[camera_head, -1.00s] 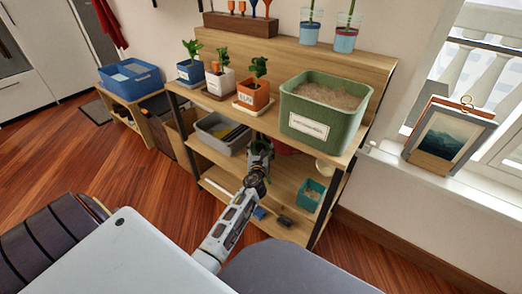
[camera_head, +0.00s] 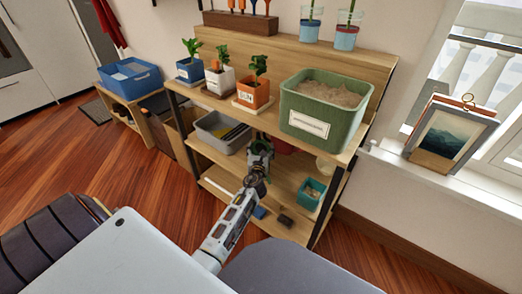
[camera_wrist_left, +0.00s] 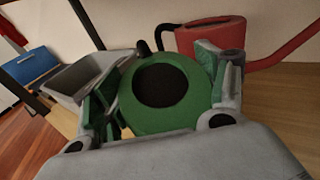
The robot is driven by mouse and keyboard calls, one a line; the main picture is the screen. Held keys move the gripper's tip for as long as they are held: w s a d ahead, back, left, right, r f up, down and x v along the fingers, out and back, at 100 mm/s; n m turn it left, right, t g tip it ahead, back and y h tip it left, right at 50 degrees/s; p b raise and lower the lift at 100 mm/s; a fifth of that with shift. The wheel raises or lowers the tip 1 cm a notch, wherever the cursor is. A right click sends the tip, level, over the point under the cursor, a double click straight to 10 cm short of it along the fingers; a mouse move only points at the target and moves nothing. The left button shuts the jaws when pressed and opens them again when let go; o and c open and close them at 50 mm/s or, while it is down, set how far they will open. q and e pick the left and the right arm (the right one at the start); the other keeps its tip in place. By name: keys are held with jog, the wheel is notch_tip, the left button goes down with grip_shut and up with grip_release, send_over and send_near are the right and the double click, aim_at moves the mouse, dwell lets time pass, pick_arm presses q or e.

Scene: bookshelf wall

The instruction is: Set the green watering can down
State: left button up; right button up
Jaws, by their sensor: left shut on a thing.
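The green watering can (camera_wrist_left: 190,108) shows in the left wrist view as a round green body with a dark opening on top. It sits between the two fingers of my left gripper (camera_wrist_left: 165,100), which is shut on it. In the head view my left gripper (camera_head: 260,152) reaches into the middle level of the shelf unit (camera_head: 285,178), below the top board. The can is mostly hidden there behind my gripper. I cannot tell whether the can's base touches the shelf board. My right gripper is not in view.
A red watering can (camera_wrist_left: 212,40) stands just behind the green one. A grey bin (camera_wrist_left: 88,78) is to the left, also visible in the head view (camera_head: 212,128). A large green planter (camera_head: 322,110) and potted plants stand on the top board above. A teal pot (camera_head: 311,194) is lower right.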

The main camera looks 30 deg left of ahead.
pick_arm(q)
jog(key=shift+f+b, duration=0.35)
jog(key=shift+b, duration=0.05)
dwell(0.4)
jog(key=o, duration=2.1)
jog(key=shift+o, duration=0.2)
jog(key=shift+r, duration=4.95)
